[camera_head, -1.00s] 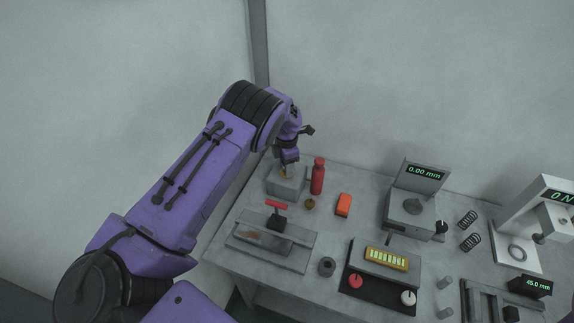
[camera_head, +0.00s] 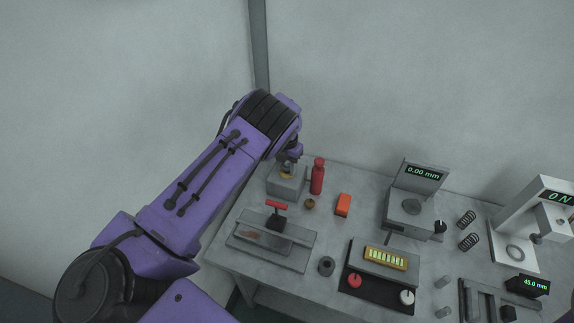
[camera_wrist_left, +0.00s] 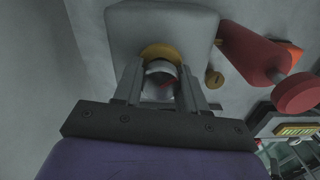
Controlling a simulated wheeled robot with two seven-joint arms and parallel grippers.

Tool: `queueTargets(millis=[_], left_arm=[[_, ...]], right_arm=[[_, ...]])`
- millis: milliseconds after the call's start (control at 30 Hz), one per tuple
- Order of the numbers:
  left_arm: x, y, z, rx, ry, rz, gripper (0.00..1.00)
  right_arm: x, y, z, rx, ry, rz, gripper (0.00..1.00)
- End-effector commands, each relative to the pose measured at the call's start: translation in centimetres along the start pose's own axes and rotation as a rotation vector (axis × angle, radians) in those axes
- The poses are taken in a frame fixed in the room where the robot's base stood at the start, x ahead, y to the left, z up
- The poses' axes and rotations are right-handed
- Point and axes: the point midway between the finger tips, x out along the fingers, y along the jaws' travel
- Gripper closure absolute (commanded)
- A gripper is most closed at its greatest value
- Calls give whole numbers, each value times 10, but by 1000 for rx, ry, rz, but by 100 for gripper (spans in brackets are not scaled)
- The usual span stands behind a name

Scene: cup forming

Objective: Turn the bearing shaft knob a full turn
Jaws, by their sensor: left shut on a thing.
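The grey bearing block (camera_head: 288,186) stands at the back left of the table. In the left wrist view its pale body (camera_wrist_left: 160,20) carries a brass ring (camera_wrist_left: 163,52) around the shaft. In the head view the left gripper (camera_head: 291,166) is over the block, with the knob largely hidden by the wrist. My right gripper is not in view.
A small brass part (camera_head: 309,204) and an orange block (camera_head: 343,205) lie nearby. A fixture with a red handle (camera_head: 276,205) is in front. Gauges and springs occupy the table's right.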

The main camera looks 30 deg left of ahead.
Motion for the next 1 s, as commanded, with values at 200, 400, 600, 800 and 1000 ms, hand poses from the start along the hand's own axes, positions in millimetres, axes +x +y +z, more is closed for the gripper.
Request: queueTargets(millis=[200,400,600,800,1000], left_arm=[[6,-1,-5,-23,16,-2,89],[6,-1,-5,-25,16,-3,89],[6,-1,-5,-25,15,-3,43],[3,-1,-3,-25,9,-2,33],[-4,-1,-1,-24,3,-1,33]], right_arm=[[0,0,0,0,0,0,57],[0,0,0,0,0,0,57],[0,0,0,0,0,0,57],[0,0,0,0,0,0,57],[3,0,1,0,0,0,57]])
